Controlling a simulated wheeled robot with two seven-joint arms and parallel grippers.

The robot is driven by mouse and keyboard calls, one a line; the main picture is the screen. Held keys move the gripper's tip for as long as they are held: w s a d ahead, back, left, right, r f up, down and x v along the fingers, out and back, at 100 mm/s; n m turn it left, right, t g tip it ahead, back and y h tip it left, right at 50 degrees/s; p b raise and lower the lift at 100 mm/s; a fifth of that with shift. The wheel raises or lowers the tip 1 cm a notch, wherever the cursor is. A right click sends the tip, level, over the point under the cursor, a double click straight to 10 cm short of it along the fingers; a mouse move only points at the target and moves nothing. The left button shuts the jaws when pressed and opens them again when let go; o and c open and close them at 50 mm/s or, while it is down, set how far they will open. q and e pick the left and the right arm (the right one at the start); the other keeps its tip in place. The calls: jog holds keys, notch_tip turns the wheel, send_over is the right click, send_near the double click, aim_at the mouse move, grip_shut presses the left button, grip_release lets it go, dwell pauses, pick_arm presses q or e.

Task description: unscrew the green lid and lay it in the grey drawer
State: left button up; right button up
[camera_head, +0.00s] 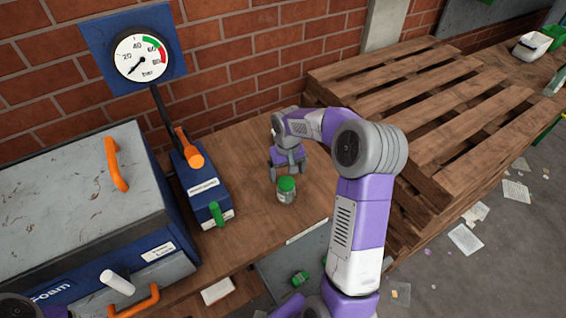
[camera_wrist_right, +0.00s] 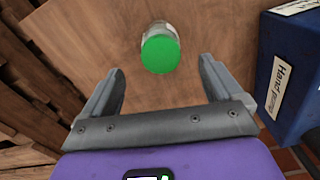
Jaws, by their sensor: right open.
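A small clear jar (camera_head: 287,197) with a green lid (camera_head: 287,184) stands upright on the wooden bench. My right gripper (camera_head: 287,172) is open and empty, just behind the jar. In the right wrist view the green lid (camera_wrist_right: 160,53) shows ahead of the open fingertips (camera_wrist_right: 162,66), roughly centred between them, with the jar (camera_wrist_right: 156,28) partly hidden behind it. No finger visibly touches the lid. A dark grey surface (camera_head: 275,262) below the bench's front edge looks like the grey drawer, partly hidden by my right arm. My left gripper is not in view.
A blue hand pump (camera_head: 200,185) with orange and green handles stands left of the jar. A large blue and grey case (camera_head: 80,200) is further left. A wooden pallet (camera_head: 400,95) lies to the right. A small green object (camera_head: 300,279) is below the bench edge.

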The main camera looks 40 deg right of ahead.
aim_at(287, 184)
notch_tip(287, 184, down, 5)
jog(key=shift+b, duration=0.4)
jog(key=c, duration=1.1)
